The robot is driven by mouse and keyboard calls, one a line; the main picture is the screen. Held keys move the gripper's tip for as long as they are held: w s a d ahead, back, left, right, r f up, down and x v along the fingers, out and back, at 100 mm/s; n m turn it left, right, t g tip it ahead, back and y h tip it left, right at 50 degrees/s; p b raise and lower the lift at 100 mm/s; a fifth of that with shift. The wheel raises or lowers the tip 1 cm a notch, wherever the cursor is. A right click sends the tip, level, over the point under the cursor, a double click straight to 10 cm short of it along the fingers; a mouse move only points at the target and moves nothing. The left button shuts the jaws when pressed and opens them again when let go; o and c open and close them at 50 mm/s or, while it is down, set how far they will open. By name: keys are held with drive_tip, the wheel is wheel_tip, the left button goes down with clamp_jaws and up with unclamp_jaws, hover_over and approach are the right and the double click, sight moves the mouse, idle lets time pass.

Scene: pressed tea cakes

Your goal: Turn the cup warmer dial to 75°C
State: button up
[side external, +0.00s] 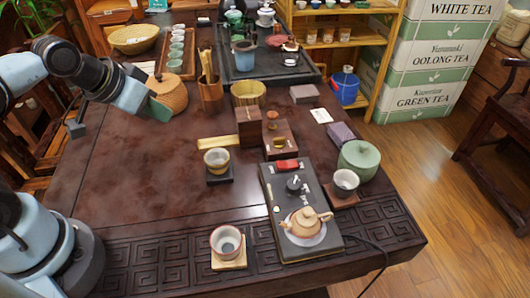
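The cup warmer (328,243) is a long dark slab near the table's front right. A small black dial (294,184) with a light mark stands on it, below a red piece (287,165) at its far end. The dial's setting is too small to read. A tan clay teapot (305,222) sits on the pale round plate at the slab's near end. My gripper (150,106) is at the upper left, above the table and far from the dial. Its fingers are partly hidden and their spacing is unclear. I see nothing held in it.
A cup on a tan coaster (228,265) stands left of the warmer, another on a dark coaster (220,178) farther back. Wooden blocks (249,128) stand behind. The table's left middle is clear.

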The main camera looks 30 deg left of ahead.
drive_tip(key=o, duration=0.7)
drive_tip(key=shift+g+h, duration=0.4)
drive_tip(key=shift+g, duration=0.2)
drive_tip(key=d, duration=0.1)
drive_tip(key=w+d+r, duration=0.2)
drive_tip(key=shift+w+d+r, duration=0.15)
drive_tip(key=shift+w+d, duration=0.1)
drive_tip(key=shift+d, duration=0.1)
drive_tip(key=shift+o, duration=0.2)
drive_tip(key=w+d+r+m+g, duration=0.1)
drive_tip(key=w+d+g, duration=0.1)
drive_tip(key=d, duration=0.4)
drive_tip(key=shift+w+d+r, duration=0.3)
drive_tip(key=shift+w+r, duration=0.05)
drive_tip(key=shift+w, duration=0.3)
drive_tip(key=m+g, duration=0.1)
drive_tip(key=g, duration=0.3)
approach(294, 184)
drive_tip(key=shift+y, duration=0.4)
drive_tip(key=f, duration=0.8)
drive_tip(key=shift+s+d+f, duration=0.1)
drive_tip(key=shift+d+f, duration=0.25)
clamp_jaws()
